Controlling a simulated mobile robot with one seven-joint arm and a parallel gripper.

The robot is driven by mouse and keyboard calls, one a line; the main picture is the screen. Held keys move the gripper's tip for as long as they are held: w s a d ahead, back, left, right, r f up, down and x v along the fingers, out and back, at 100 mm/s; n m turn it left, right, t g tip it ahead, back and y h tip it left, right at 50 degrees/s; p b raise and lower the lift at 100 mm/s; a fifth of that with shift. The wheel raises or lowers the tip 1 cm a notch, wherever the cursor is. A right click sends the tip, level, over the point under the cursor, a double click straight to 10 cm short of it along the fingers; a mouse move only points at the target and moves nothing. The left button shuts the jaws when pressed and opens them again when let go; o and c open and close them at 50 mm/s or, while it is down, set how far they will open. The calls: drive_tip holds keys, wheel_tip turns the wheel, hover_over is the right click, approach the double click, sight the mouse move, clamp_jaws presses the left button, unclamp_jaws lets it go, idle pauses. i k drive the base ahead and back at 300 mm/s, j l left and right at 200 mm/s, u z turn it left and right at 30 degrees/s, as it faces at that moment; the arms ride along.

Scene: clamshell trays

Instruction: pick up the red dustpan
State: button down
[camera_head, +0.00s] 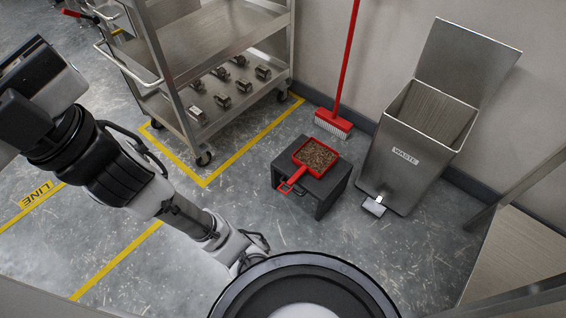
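The red dustpan (302,173) sits on top of a low dark grey block (325,193) on the floor, right of centre. Its square pan is filled with brown crumb-like debris (315,155). Its short handle with an open loop points to the lower left, over the block's near edge. My arm (115,180) crosses the left side of the picture and is apart from the dustpan. I cannot make out my gripper's fingers in this view, and nothing touches the dustpan.
A red-handled broom (333,122) leans on the wall behind the block. An open steel waste bin (400,165) with a pedal stands to the right. A steel cart (205,60) with small metal parts stands inside yellow floor lines. Floor around the block's front is clear.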

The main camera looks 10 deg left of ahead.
sight(314, 157)
drive_tip(key=i+j+z, duration=0.1)
drive_tip(key=z, duration=0.55)
drive_tip(key=i+j+z, duration=0.2)
drive_tip(key=j, duration=0.15)
drive_tip(key=j+z, duration=0.15)
drive_tip(key=j, duration=0.15)
drive_tip(key=i+j+z, duration=0.2)
drive_tip(key=j, duration=0.15)
drive_tip(key=i+j, duration=0.1)
drive_tip(key=j, duration=0.5)
drive_tip(key=i+j+z, duration=0.1)
drive_tip(key=j, duration=1.1)
drive_tip(key=i+z, duration=0.05)
drive_tip(key=i, duration=0.05)
